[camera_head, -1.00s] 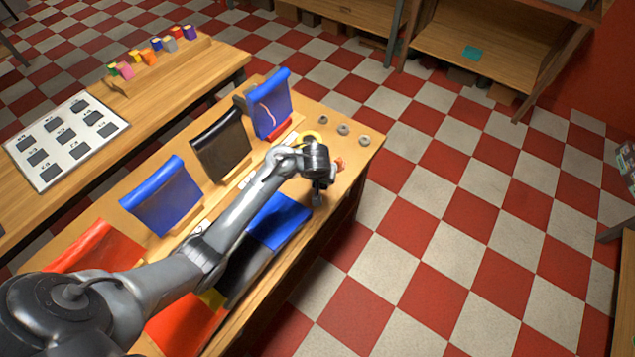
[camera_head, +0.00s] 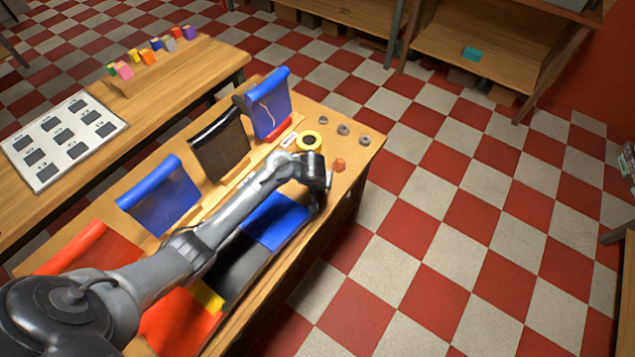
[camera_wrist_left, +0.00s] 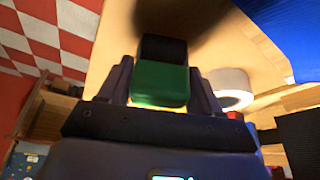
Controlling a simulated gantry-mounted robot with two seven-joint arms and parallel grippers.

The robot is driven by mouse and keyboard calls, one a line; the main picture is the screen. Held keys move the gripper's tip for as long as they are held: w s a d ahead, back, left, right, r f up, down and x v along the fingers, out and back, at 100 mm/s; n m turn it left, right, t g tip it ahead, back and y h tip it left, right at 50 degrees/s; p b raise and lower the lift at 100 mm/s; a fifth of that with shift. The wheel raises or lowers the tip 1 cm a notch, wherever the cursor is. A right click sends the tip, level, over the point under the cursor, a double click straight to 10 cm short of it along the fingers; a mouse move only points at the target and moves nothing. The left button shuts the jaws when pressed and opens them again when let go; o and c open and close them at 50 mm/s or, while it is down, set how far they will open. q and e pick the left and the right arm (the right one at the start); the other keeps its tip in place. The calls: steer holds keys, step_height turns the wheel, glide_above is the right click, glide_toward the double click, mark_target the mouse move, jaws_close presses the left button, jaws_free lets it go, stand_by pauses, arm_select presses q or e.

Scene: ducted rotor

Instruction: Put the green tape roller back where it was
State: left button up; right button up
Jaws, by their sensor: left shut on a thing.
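My left gripper (camera_wrist_left: 160,88) is shut on the green tape roller (camera_wrist_left: 160,80), which shows as a green block with a dark end between the fingers in the left wrist view. In the head view, my left gripper (camera_head: 322,200) points down over the right part of the wooden table (camera_head: 352,165), beside the blue sheet lying there. The roller is hidden there behind my own wrist. I cannot tell whether it touches the table. My right gripper is not in view.
Blue (camera_head: 275,220), black (camera_head: 240,266) and red sheets lie along the front; rolled sheets (camera_head: 218,145) stand behind.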

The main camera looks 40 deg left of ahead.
arm_select(q)
steer(key=o, duration=1)
steer(key=shift+f, duration=0.1)
steer(key=shift+d+r, duration=0.1)
steer(key=shift+r, duration=0.35)
steer(key=p+v, duration=0.5)
steer(key=v, duration=0.6)
steer(key=s+d+m+h, duration=0.1)
steer(key=s+d+m, duration=0.2)
steer(key=s, duration=0.9)
steer(key=s+d+m+h, duration=0.1)
steer(key=s+d+m, duration=0.3)
steer(key=s+d, duration=0.4)
steer(key=s, duration=0.5)
steer(key=shift+s+d+m, duration=0.15)
steer(key=shift+d+m, duration=0.1)
steer(key=shift+m, duration=0.05)
